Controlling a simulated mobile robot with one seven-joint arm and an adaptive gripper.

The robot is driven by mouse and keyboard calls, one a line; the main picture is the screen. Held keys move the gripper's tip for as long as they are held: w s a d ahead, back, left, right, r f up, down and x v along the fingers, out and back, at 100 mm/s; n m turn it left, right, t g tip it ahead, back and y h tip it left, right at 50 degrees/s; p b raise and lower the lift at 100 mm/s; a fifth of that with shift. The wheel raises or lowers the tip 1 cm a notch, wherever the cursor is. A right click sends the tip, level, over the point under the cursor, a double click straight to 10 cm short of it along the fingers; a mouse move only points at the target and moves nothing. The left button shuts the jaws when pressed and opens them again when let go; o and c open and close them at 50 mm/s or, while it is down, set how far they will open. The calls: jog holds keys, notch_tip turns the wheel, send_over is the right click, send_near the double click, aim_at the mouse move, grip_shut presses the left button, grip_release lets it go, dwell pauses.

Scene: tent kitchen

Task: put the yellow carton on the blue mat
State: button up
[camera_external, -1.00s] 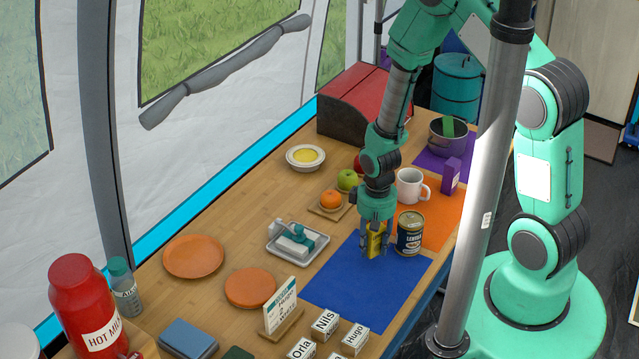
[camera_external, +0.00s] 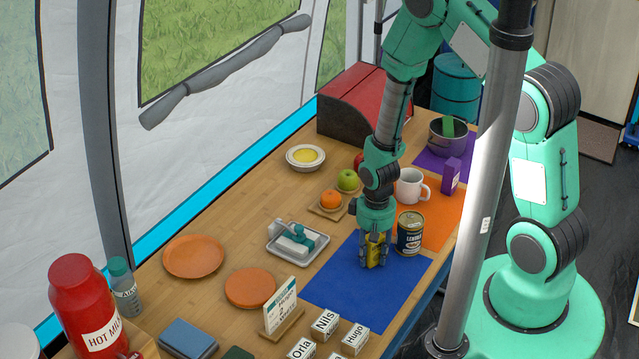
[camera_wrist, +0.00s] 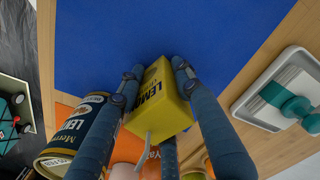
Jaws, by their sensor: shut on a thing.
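The yellow carton (camera_external: 375,251) is held between the fingers of my gripper (camera_external: 375,258), which is shut on it. In the wrist view the carton (camera_wrist: 160,100) shows lemon lettering and a pale tab, with a finger on each side. The carton is over the far edge of the blue mat (camera_external: 365,295), near the orange mat. I cannot tell whether its bottom touches the mat. The blue mat (camera_wrist: 150,35) is bare ahead of the carton in the wrist view.
A grey tray (camera_external: 299,252) lies left of the blue mat. A sign (camera_external: 281,306) stands at its near left. The mat's middle is free.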

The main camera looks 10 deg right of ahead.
jog(key=o, duration=0.8)
notch_tip(320, 180, up, 12)
jog(key=shift+r+p, duration=0.15)
jog(key=shift+p, duration=1.1)
